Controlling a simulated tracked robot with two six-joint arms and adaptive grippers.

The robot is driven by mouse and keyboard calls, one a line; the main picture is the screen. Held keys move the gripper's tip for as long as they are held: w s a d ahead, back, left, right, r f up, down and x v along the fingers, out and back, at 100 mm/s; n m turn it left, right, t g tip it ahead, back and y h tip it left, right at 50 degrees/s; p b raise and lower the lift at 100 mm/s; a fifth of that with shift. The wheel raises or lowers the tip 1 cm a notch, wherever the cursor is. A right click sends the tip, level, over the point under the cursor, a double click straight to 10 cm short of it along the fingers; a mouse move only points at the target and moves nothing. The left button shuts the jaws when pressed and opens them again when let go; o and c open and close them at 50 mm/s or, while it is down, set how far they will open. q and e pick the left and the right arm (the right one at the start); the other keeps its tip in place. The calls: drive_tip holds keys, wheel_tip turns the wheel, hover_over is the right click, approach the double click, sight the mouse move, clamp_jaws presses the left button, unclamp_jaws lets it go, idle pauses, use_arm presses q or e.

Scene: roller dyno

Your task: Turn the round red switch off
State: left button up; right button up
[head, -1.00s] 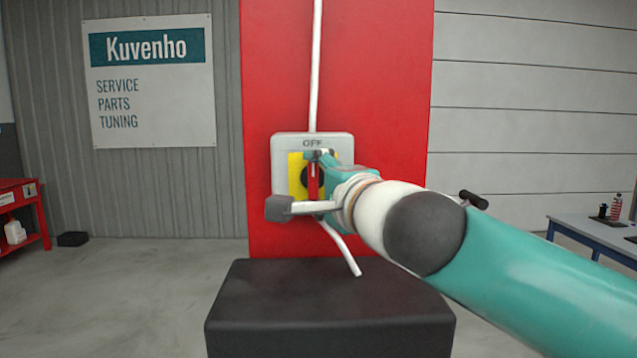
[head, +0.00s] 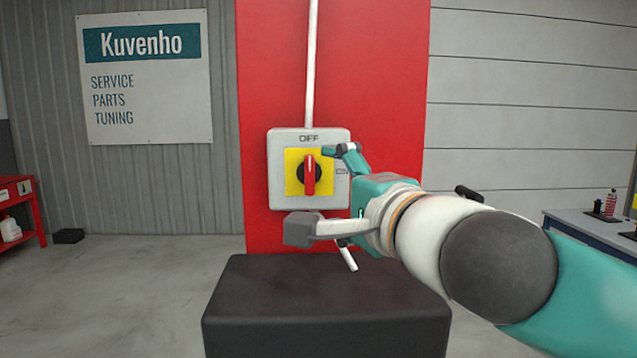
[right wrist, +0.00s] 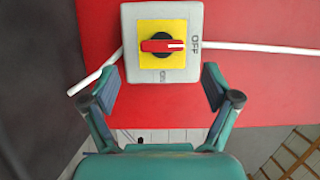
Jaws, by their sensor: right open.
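The round red switch (head: 310,175) is on a yellow plate of a light grey box. Its red handle stands upright in the head view, its upper end towards the OFF label. In the right wrist view the handle (right wrist: 162,46) lies level, its white mark on the side of OFF. My right gripper (head: 343,152) is open and empty, to the right of the handle in the head view and clear of it. In the right wrist view its two fingers (right wrist: 159,90) are spread below the box. My left gripper is not in view.
The box hangs on a red panel (head: 375,70) with a white cable (head: 312,60) above. A black block (head: 325,305) stands below. A red cart (head: 20,210) is at far left, a table (head: 590,226) at far right.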

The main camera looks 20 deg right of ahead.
drive_tip(key=shift+s+d, duration=0.15)
drive_tip(key=shift+s, duration=1)
drive_tip(key=shift+s+d, duration=0.1)
drive_tip(key=shift+s, duration=1.05)
drive_tip(key=shift+f, duration=0.1)
